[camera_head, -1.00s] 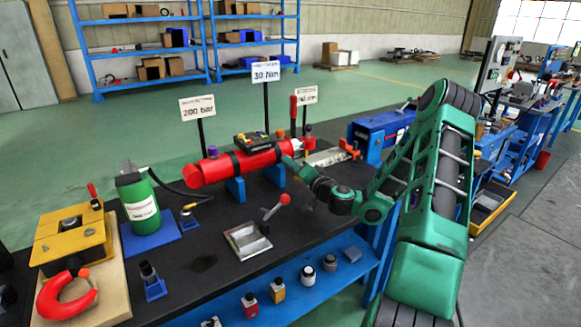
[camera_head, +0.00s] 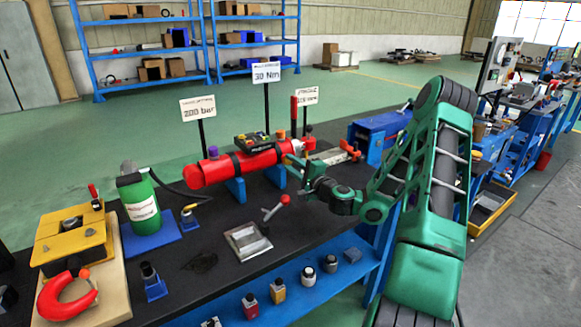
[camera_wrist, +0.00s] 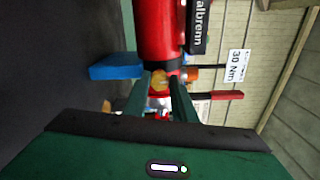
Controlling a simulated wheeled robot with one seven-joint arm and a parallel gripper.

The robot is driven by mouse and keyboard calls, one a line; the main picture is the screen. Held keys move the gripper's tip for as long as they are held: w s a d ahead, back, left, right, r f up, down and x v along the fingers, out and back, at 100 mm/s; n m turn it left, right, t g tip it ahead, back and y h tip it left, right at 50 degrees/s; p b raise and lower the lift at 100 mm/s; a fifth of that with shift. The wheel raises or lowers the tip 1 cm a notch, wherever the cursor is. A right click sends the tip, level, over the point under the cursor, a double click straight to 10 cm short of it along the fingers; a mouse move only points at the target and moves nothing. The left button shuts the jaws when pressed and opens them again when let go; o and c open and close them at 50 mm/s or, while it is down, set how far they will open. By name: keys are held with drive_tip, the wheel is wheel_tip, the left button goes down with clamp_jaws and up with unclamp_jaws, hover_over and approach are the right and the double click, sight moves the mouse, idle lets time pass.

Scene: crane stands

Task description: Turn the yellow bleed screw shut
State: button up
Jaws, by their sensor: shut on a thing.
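The red cylinder (camera_head: 215,172) lies on blue supports on the dark bench top. In the wrist view its red body (camera_wrist: 160,30) reaches down from the top edge. The yellow bleed screw (camera_wrist: 160,80) shows at its near end, between my two green fingers. My gripper (camera_wrist: 161,88) is shut on the screw, one finger on each side. In the head view my gripper (camera_head: 294,160) is at the right end of the cylinder, and the screw is hidden there. How far the screw is turned cannot be told.
An orange cap (camera_head: 280,134) and a red upright lever (camera_head: 294,117) stand close to my gripper. Signs on poles rise behind, one reading 30 Nm (camera_head: 266,73). A metal tray (camera_head: 248,242) and a green bottle (camera_head: 138,202) stand on the bench.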

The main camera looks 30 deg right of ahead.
drive_tip(key=shift+d+f+m, duration=0.15)
drive_tip(key=shift+f+m, duration=0.05)
drive_tip(key=shift+m, duration=0.3)
drive_tip(key=o, duration=1)
drive_tip(key=shift+o, duration=0.2)
drive_tip(key=shift+r, duration=0.1)
drive_tip(key=shift+s, duration=0.1)
